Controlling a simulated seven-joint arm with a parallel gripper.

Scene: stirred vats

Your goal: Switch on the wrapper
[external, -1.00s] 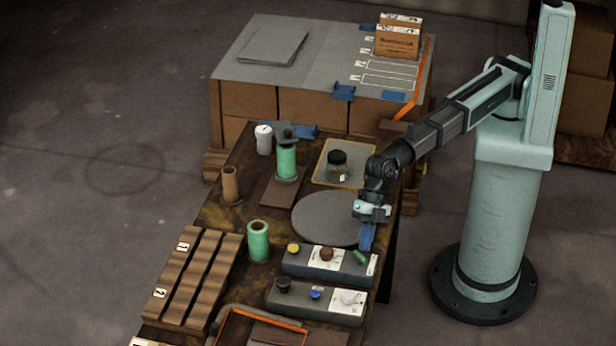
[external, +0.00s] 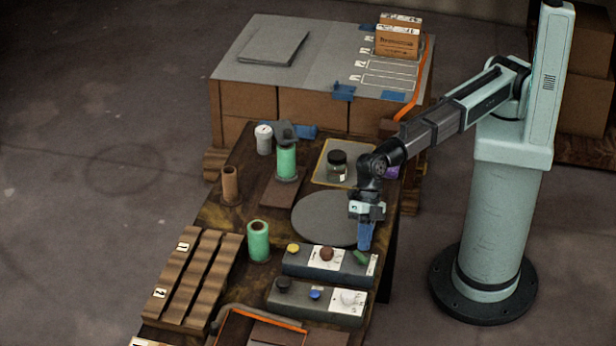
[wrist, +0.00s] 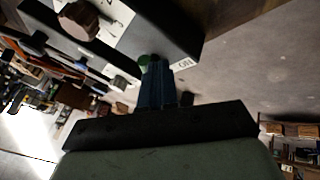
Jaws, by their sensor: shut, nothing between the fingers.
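The wrapper's round grey turntable (external: 318,218) lies flat on the bench, with a green film roll (external: 287,162) upright behind it. A grey control box (external: 300,263) in front of the turntable carries a yellow button (external: 293,247), a brown knob (external: 326,254) and a green switch (external: 361,259) at its right end. My gripper (external: 364,247) is shut and empty, pointing down with its blue fingertips right by the green switch. In the wrist view the fingers (wrist: 155,85) partly cover the green switch (wrist: 143,60); I cannot tell whether they touch. A white label (wrist: 183,64) sits beside it.
A jar (external: 337,167) stands behind the turntable. A second green roll (external: 258,241) stands left of the boxes. A wooden rack (external: 195,275) is at the left.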

